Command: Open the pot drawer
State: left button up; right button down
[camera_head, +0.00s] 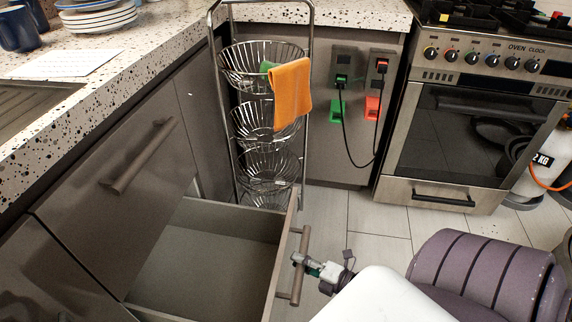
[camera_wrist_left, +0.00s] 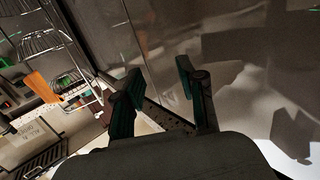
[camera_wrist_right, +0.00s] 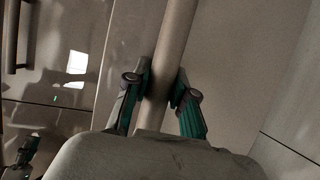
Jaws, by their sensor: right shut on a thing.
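The pot drawer (camera_head: 205,265) is a grey lower drawer. It is pulled out from the cabinet and its visible inside is bare. Its bar handle (camera_head: 304,250) is on the front panel. My right gripper (camera_head: 299,260) is shut on this handle. The right wrist view shows the bar (camera_wrist_right: 172,45) between the two fingers (camera_wrist_right: 155,88). My left gripper shows in the left wrist view (camera_wrist_left: 160,70) with its fingers apart and nothing between them. It is not clearly seen in the head view.
A closed upper drawer (camera_head: 165,125) sits above the open one. A wire basket rack (camera_head: 265,125) with an orange cloth (camera_head: 290,92) stands just behind the open drawer. The oven (camera_head: 455,135) is at the back right. Tiled floor (camera_head: 375,215) lies between the drawer and oven.

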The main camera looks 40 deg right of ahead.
pick_arm(q)
jog(key=shift+f, duration=0.3)
pick_arm(e)
jog(key=shift+s+d, duration=0.2)
jog(key=shift+s, duration=0.1)
jog(key=c, duration=0.9)
grip_release()
jog(key=shift+c, duration=0.2)
jog(key=v, duration=1.2)
